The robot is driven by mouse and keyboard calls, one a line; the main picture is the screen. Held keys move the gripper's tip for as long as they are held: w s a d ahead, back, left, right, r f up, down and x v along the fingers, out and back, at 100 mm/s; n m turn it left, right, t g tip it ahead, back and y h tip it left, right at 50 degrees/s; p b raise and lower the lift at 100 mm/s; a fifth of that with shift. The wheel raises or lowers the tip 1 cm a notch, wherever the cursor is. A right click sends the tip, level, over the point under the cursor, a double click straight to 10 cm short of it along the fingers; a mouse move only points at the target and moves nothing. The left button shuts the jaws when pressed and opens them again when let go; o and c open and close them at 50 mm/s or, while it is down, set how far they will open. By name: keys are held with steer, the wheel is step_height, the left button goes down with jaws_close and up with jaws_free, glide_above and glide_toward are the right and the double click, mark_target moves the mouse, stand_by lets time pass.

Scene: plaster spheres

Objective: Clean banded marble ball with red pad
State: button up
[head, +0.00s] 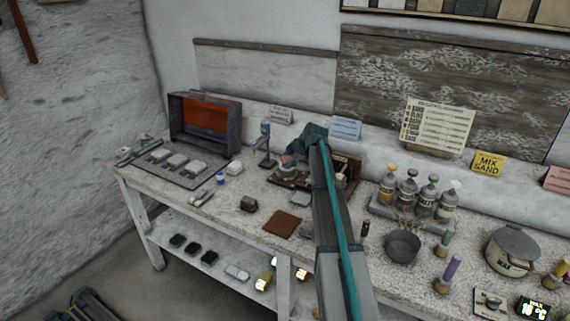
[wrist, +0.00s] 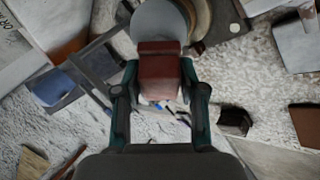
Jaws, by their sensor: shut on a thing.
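My gripper (wrist: 160,95) is shut on a red pad (wrist: 160,62), which sits between its fingertips in the wrist view. Just beyond the pad is a rounded pale grey ball (wrist: 160,20), cut off by the top edge. The pad overlaps the ball's near side; I cannot tell whether they touch. No bands can be made out on the ball. A tan curved rim (wrist: 202,20) shows beside it. In the head view my gripper (head: 294,153) is over a dark stand (head: 289,180) at the back of the bench, and my arm hides part of that area.
The speckled bench (head: 325,215) carries a lamp-like blue-topped post (head: 266,143), an open orange-lined box (head: 205,122) and a tray of pale blocks (head: 203,180) at left. A brown square (head: 283,223) lies in front. Bottles (head: 408,190) and a grey pot (head: 403,246) stand right of my arm.

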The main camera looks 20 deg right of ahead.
steer(key=shift+w+f, duration=0.15)
steer(key=shift+f, duration=0.1)
steer(key=shift+d, duration=0.15)
steer(key=shift+d+b, duration=0.6)
steer(key=shift+b, duration=0.25)
steer(key=shift+w+a+b, duration=0.2)
steer(key=shift+a+b, duration=0.3)
steer(key=shift+a, duration=0.9)
steer(key=shift+s+d+b, duration=0.2)
steer(key=shift+d+b, duration=0.1)
steer(key=shift+d, duration=0.45)
steer(key=shift+s+d+b, duration=0.15)
steer(key=shift+d+b, duration=0.1)
steer(key=shift+d, duration=0.45)
steer(key=shift+w+a+b, duration=0.2)
steer(key=shift+a, duration=0.55)
steer(key=shift+w+a+b, duration=0.15)
steer(key=shift+a+b, duration=0.05)
steer(key=shift+a, duration=0.55)
steer(key=shift+d, duration=0.1)
